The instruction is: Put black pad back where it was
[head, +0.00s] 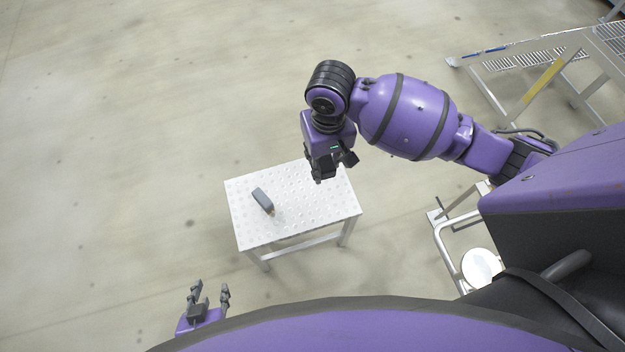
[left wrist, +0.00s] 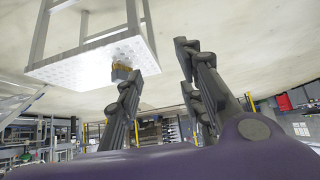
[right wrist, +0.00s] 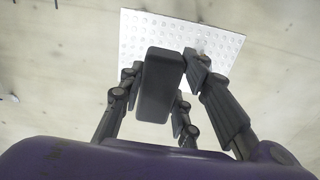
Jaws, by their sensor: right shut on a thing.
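The black pad (right wrist: 158,85), a dark block with rounded edges, is between the fingers of my right gripper (right wrist: 155,100) in the right wrist view. That gripper is shut on it. In the head view my right gripper (head: 328,170) hangs over the far right part of a white perforated table (head: 310,205); the pad is hard to make out there. My left gripper (head: 209,291) is open and empty at the lower left, apart from the table. Its spread fingers also show in the left wrist view (left wrist: 160,90).
A grey block with a brownish end (head: 262,199) lies on the left half of the table. The rest of the tabletop looks clear. A metal rack (head: 540,65) stands at the upper right and a frame with a white round thing (head: 482,266) at the lower right.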

